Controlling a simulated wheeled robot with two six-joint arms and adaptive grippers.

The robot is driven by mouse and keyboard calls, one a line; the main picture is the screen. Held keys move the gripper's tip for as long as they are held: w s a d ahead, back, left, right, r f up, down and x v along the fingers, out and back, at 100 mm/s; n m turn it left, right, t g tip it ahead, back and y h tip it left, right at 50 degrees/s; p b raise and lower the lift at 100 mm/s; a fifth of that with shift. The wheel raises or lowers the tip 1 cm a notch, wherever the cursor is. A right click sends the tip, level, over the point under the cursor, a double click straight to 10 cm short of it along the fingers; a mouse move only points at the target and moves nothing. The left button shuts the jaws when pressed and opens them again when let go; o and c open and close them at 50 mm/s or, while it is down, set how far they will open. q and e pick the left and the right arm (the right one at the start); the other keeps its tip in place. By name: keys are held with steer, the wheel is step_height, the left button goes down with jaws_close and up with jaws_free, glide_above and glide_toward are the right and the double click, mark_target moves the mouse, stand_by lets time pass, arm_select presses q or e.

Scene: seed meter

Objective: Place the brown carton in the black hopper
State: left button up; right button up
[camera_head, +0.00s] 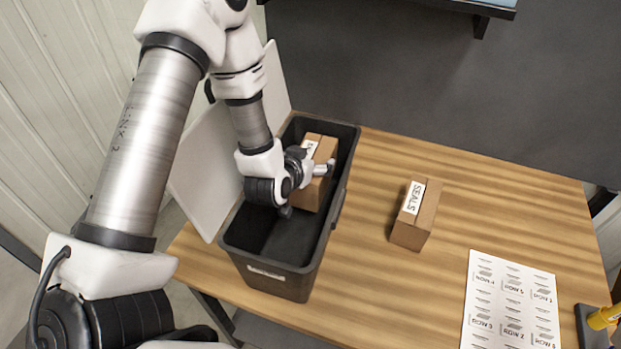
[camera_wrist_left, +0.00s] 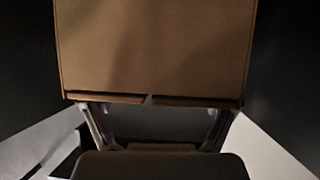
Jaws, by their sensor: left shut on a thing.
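A brown carton (camera_head: 314,191) with a white label is inside the black hopper (camera_head: 270,271), toward its far end. My left gripper (camera_head: 318,169) reaches down into the hopper and is shut on this carton. In the left wrist view the carton (camera_wrist_left: 155,50) fills the upper middle, with the gripper's fingers (camera_wrist_left: 155,120) at its lower edge. Whether the carton touches the hopper floor cannot be told. A second brown carton (camera_head: 425,220), labelled SEALS, stands on the table right of the hopper. My right gripper does not show.
A dark holder with a yellow item (camera_head: 604,318) is at the right edge. A pale panel (camera_head: 207,165) stands along the hopper's left side.

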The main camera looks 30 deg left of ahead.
mark_target(300, 207)
arm_select(q)
step_height(300, 207, down, 6)
steer(key=shift+s+d+p, duration=0.15)
steer(key=shift+p, duration=0.25)
steer(key=shift+f, duration=0.35)
steer(key=shift+w+f, duration=0.1)
steer(key=shift+w, duration=0.15)
steer(key=o, duration=1.4)
steer(key=shift+o, duration=1)
steer(key=shift+s, duration=0.2)
steer(key=shift+s+r+b, duration=0.25)
steer(key=shift+s+b, duration=0.15)
steer(key=b+v, duration=0.1)
steer(key=v, duration=0.5)
steer(key=shift+s+d+r+b, duration=0.1)
steer(key=shift+s+r+b, duration=0.1)
steer(key=shift+s+b, duration=0.1)
steer(key=shift+w, duration=0.15)
